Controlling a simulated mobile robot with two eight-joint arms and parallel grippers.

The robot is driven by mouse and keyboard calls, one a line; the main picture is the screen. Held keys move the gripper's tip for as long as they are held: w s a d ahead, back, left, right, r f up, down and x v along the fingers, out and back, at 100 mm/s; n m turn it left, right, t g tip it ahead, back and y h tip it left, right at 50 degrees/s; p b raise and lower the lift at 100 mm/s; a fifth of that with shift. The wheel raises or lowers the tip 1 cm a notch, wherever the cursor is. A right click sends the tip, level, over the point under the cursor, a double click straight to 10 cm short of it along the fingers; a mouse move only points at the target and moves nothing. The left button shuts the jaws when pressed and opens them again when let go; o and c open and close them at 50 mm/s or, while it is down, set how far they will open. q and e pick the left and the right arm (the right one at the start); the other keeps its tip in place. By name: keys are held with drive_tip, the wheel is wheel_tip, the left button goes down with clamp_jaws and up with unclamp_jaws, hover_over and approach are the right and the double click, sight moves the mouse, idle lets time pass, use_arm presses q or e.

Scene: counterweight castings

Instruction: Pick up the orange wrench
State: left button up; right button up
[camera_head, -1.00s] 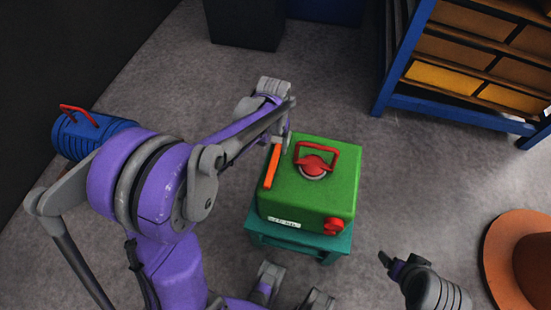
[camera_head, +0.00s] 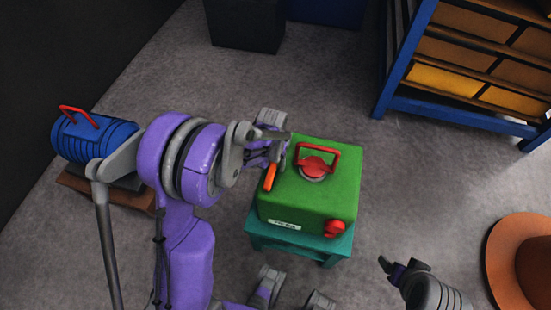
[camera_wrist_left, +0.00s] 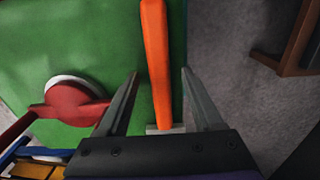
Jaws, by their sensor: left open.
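The orange wrench (camera_head: 270,178) lies on top of the green box (camera_head: 322,195), along its left edge; its far end is hidden by my left arm in the head view. In the left wrist view the wrench (camera_wrist_left: 157,60) runs lengthwise between the two fingers of my open left gripper (camera_wrist_left: 160,73), with a gap on both sides. In the head view my left gripper (camera_head: 275,157) is over the wrench's far end. My right gripper (camera_head: 392,266) is low at the right, away from the box; its jaws are unclear.
The box has a red handle and knob (camera_head: 315,165) close to the wrench, and sits on a teal stand (camera_head: 325,252). A blue ribbed drum (camera_head: 85,138) is at left, a blue shelf rack (camera_head: 450,115) at upper right, an orange-brown round object (camera_head: 510,235) at right.

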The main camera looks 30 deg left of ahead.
use_arm(q)
drive_tip(key=shift+c, duration=0.3)
clamp_jaws()
idle(1.1)
